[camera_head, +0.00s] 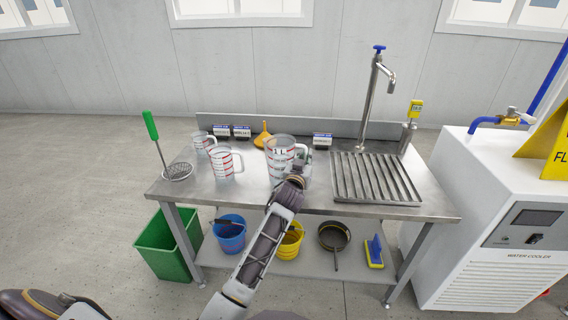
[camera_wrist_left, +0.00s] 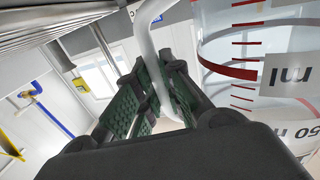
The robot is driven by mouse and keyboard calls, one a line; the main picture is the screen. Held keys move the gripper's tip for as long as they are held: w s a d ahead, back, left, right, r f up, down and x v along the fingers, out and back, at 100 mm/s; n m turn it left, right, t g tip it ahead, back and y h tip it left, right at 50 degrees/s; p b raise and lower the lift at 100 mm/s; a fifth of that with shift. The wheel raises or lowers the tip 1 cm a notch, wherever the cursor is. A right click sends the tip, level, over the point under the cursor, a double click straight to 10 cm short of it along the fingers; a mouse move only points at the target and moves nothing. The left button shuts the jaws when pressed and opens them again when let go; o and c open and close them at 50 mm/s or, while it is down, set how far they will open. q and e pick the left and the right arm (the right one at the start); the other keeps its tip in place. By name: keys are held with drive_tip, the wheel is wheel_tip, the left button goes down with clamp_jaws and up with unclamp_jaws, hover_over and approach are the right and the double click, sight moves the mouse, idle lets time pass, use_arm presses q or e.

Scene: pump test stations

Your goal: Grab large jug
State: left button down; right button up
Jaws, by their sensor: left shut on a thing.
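The large jug (camera_head: 281,152) is clear with red markings and "1 L" on it. It stands on the steel table, the tallest of the jugs there. My left gripper (camera_head: 303,168) is at the jug's right side, partly hidden behind my own wrist in the head view. In the left wrist view the green-padded fingers of the left gripper (camera_wrist_left: 152,98) are shut on the jug's pale handle (camera_wrist_left: 150,55). The jug's marked wall (camera_wrist_left: 262,60) fills the right of that view. My right gripper does not show.
Two smaller jugs (camera_head: 226,164) (camera_head: 201,143) and a strainer with a green handle (camera_head: 152,126) stand to the left. An orange funnel (camera_head: 262,137) is behind. A drain grate (camera_head: 374,178) and tap (camera_head: 368,101) are to the right. Buckets (camera_head: 230,236) sit on the lower shelf.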

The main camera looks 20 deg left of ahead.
use_arm(q)
drive_tip(key=shift+r, duration=0.5)
wheel_tip(320, 180, up, 8)
drive_tip(key=p, duration=0.2)
drive_tip(key=shift+f+p, duration=0.15)
drive_tip(key=shift+p, duration=0.15)
drive_tip(key=shift+r, duration=0.7)
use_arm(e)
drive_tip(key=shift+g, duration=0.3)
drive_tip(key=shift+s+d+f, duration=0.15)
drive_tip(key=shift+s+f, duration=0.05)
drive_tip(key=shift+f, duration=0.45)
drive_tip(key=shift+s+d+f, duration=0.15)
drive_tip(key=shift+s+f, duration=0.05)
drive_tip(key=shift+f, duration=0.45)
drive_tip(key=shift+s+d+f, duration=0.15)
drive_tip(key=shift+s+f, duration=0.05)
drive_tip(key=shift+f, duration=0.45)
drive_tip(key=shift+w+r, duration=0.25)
